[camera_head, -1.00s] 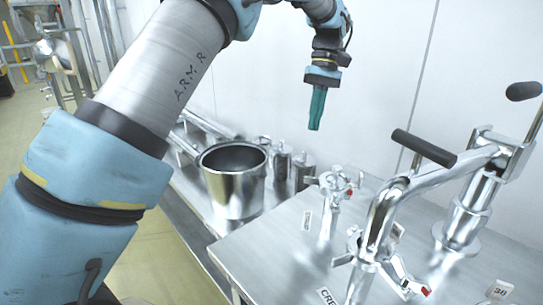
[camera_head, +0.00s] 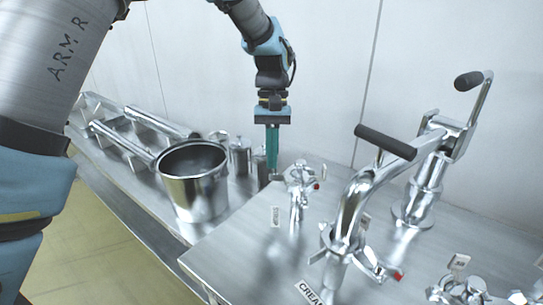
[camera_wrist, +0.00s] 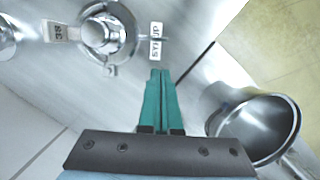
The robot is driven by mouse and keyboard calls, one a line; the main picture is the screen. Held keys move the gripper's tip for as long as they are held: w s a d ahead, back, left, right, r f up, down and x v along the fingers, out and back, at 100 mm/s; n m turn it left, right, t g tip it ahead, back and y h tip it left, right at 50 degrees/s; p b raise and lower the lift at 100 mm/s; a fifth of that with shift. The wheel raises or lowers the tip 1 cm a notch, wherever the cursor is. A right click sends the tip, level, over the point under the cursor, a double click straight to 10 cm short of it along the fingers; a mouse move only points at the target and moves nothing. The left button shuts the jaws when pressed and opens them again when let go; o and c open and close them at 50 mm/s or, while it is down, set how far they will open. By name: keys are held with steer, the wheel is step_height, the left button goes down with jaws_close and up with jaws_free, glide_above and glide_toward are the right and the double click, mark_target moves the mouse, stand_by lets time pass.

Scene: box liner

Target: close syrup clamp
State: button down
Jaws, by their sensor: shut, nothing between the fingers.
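The syrup clamp (camera_head: 298,180) is a shiny metal fitting with a small red-tipped lever (camera_head: 316,186), on an upright pipe at the back left of the steel table. Its position shows at the upper left of the wrist view (camera_wrist: 106,32), next to a white label reading SYRUP (camera_wrist: 156,42). I cannot tell how far its lever is turned. My gripper (camera_head: 272,172) points down with its teal fingers together and empty, just left of the clamp and apart from it in the picture. In the wrist view the fingertips (camera_wrist: 161,72) lie below the clamp and label.
A second clamp with a red-tipped lever (camera_head: 362,262) is in front, by a CREAM label (camera_head: 308,292). A bent pipe with a black handle (camera_head: 385,142) rises at the right. A steel pot (camera_head: 193,190) and canisters (camera_head: 240,155) stand left on a lower shelf.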

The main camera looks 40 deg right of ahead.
mark_target(273, 179)
steer(key=shift+s+a+p, duration=0.3)
steer(key=shift+s+a, duration=0.5)
steer(key=shift+s, duration=0.2)
steer(key=shift+s+a+n, duration=0.3)
steer(key=shift+s, duration=0.2)
